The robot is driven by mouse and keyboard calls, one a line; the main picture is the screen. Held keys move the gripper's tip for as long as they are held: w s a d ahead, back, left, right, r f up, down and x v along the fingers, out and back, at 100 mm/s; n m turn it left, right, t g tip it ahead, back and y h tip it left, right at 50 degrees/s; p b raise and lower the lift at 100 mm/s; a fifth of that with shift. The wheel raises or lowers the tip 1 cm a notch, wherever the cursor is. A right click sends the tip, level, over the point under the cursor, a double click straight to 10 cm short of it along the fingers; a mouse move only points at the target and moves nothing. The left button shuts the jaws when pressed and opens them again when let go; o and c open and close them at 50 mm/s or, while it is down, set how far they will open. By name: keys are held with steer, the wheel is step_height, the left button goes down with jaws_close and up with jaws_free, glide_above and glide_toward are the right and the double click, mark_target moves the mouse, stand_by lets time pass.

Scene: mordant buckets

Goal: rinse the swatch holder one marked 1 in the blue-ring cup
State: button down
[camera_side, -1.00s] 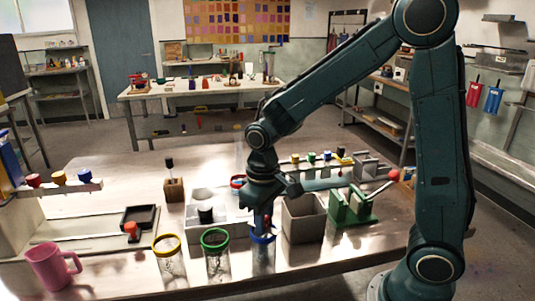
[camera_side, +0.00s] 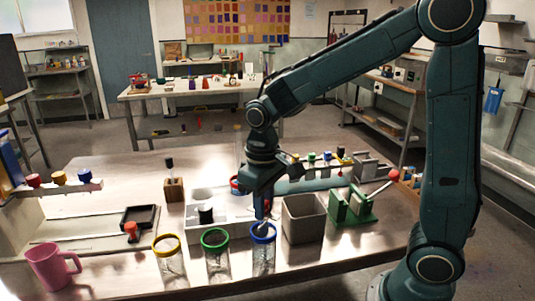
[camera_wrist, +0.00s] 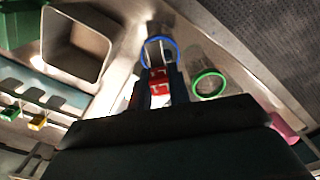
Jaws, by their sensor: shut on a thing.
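The blue-ring cup (camera_side: 263,233) is clear glass and stands at the right end of a row of three cups near the table's front. In the wrist view its blue ring (camera_wrist: 174,45) is just beyond my jaws. My gripper (camera_side: 263,216) points down above this cup. In the wrist view my gripper (camera_wrist: 159,92) is shut on a red-topped swatch holder (camera_wrist: 159,80). Thin pale rods run from the red top across the blue ring's opening. I cannot read a mark on the holder, and the side view does not show clearly how deep its lower end is.
The green-ring cup (camera_side: 215,239) and yellow-ring cup (camera_side: 167,246) stand close to the left. A grey open bin (camera_side: 304,226) and a green stand (camera_side: 350,208) are to the right. A pink mug (camera_side: 50,266) is at the front left.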

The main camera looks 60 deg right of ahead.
steer(key=shift+r, duration=1.35)
steer(key=shift+r, duration=0.15)
stand_by(1.7)
steer(key=shift+r, duration=1.35)
steer(key=shift+r, duration=0.15)
